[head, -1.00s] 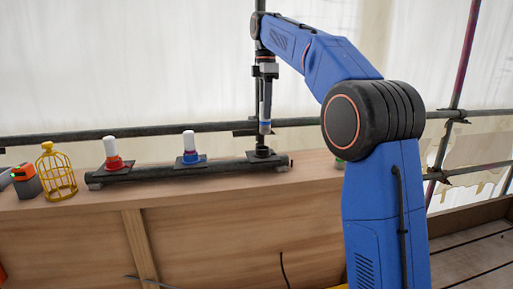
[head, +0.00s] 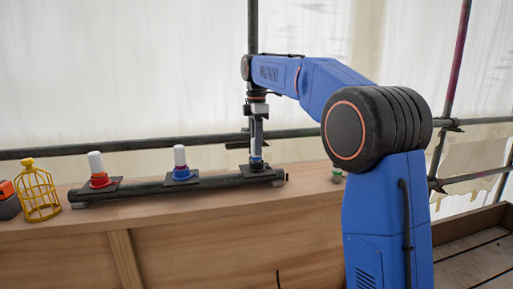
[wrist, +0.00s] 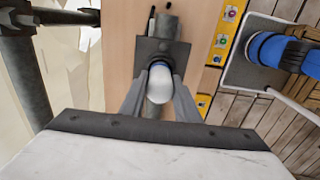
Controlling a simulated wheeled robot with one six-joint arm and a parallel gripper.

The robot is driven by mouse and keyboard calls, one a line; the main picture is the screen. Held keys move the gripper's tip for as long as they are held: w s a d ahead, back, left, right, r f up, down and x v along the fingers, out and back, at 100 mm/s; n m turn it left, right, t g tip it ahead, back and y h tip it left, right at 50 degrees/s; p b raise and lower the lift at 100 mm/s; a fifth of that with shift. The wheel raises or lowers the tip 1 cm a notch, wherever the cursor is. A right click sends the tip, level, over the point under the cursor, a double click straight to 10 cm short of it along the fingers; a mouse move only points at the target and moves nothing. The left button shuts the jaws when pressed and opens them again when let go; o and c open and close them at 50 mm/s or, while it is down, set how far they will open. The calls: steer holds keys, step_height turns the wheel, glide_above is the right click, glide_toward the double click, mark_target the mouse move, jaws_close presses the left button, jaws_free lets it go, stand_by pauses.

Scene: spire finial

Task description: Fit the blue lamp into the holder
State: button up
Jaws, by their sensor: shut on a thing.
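The blue lamp (wrist: 159,86), a white rounded cylinder with a blue collar, is between the fingers of my gripper (wrist: 160,78) in the wrist view. In the head view my gripper (head: 256,145) is shut on it, upright, over the right end of the dark bar. The lamp's blue lower part (head: 256,160) is at the holder (head: 255,170), a dark square plate. The plate also shows in the wrist view (wrist: 178,50). The lamp's base is hidden by its own body, so I cannot tell how deep it sits.
The dark bar (head: 218,181) lies along a wooden ledge (head: 200,215). A red-collared lamp (head: 98,172) and another blue-collared lamp (head: 180,165) stand on plates to the left. A yellow cage (head: 39,192) stands further left. A dark pole (head: 253,70) rises behind my gripper.

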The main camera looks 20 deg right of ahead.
steer(key=shift+f, duration=0.5)
steer(key=shift+c, duration=0.5)
steer(key=o, duration=1.2)
steer(key=shift+r, duration=0.1)
step_height(320, 180, up, 12)
steer(key=shift+f, duration=0.1)
